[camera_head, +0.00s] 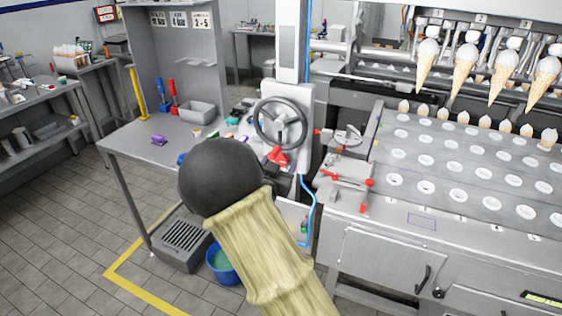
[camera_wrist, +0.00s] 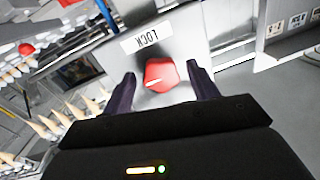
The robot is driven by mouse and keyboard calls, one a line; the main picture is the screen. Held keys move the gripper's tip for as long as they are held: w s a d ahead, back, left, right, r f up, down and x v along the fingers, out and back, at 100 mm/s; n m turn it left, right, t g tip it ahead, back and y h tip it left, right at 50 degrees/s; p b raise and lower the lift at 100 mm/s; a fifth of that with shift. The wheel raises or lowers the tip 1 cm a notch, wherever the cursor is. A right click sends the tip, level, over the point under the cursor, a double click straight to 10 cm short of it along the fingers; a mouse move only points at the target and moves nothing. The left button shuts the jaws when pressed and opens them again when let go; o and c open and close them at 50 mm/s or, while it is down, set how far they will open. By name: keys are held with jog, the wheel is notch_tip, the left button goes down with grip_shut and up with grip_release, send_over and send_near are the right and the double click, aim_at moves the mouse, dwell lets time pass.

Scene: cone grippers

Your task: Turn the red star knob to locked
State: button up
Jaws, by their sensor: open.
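The red star knob (camera_wrist: 160,75) is in the middle of the wrist view, on a pale metal panel, with a white line on its face. A white label (camera_wrist: 146,38) reading LOCK, upside down in this view, sits on the panel just above it. My gripper (camera_wrist: 161,82) is open, with one dark finger on each side of the knob. Gaps show between the fingers and the knob; I cannot tell how deep the fingertips reach.
A grey handwheel (camera_head: 281,122) is mounted on the column. A steel bench (camera_head: 135,148) with tools and a bin stands to the left. A conveyor with cones (camera_head: 463,62) fills the right. A blue bucket (camera_head: 222,262) stands on the floor below.

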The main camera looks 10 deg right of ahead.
jog(key=c, duration=1)
jog(key=shift+f+m+b, duration=0.1)
jog(key=shift+m+b, duration=0.2)
jog(key=shift+b, duration=0.35)
jog(key=m+b, duration=0.1)
jog(key=b, duration=0.1)
jog(key=m+b, duration=0.2)
jog(key=b, duration=0.1)
jog(key=shift+f+b, duration=0.25)
jog(key=shift+b, duration=0.1)
jog(key=m+b, duration=0.4)
jog(key=b, duration=0.3)
jog(key=shift+f+m+t+h, duration=0.1)
jog(key=shift+m+t+h, duration=0.2)
jog(key=shift+m+h, duration=0.1)
jog(key=m+b, duration=0.6)
jog(key=b, duration=0.3)
jog(key=shift+m+h, duration=0.3)
jog(key=shift+m, duration=0.1)
jog(key=m+b, duration=0.3)
jog(key=b, duration=0.1)
jog(key=shift+r+m+h, duration=0.2)
jog(key=shift+m+h, duration=0.1)
jog(key=shift+m, duration=0.1)
